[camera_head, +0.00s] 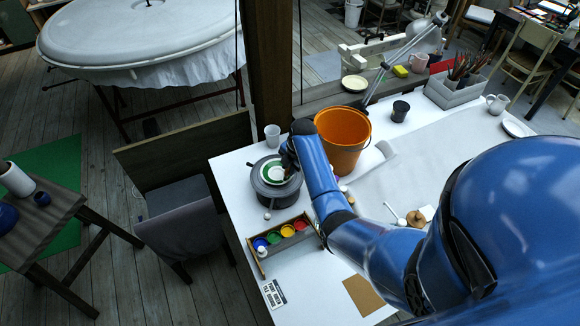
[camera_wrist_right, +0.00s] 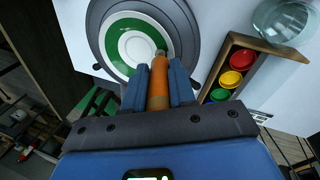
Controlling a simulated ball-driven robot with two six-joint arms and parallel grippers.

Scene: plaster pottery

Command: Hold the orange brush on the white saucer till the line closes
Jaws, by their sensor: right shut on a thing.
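The white saucer (camera_head: 268,167) sits on a round grey turntable (camera_head: 264,190) near the table's left edge. In the right wrist view the saucer (camera_wrist_right: 111,62) carries a broad green band around a white middle. My right gripper (camera_wrist_right: 159,82) is shut on the orange brush (camera_wrist_right: 158,88), whose tip reaches the saucer's painted area. The brush and fingers cover part of the band, so I cannot tell whether it is unbroken. In the head view my right gripper (camera_head: 288,158) is over the saucer and the brush is hidden. My left gripper is out of view.
A wooden tray (camera_head: 264,267) with blue, green, yellow and red paints stands in front of the turntable. An orange bucket (camera_head: 342,135) stands close to its right, a clear cup (camera_head: 272,135) behind. A brown card (camera_head: 363,295) lies at the front.

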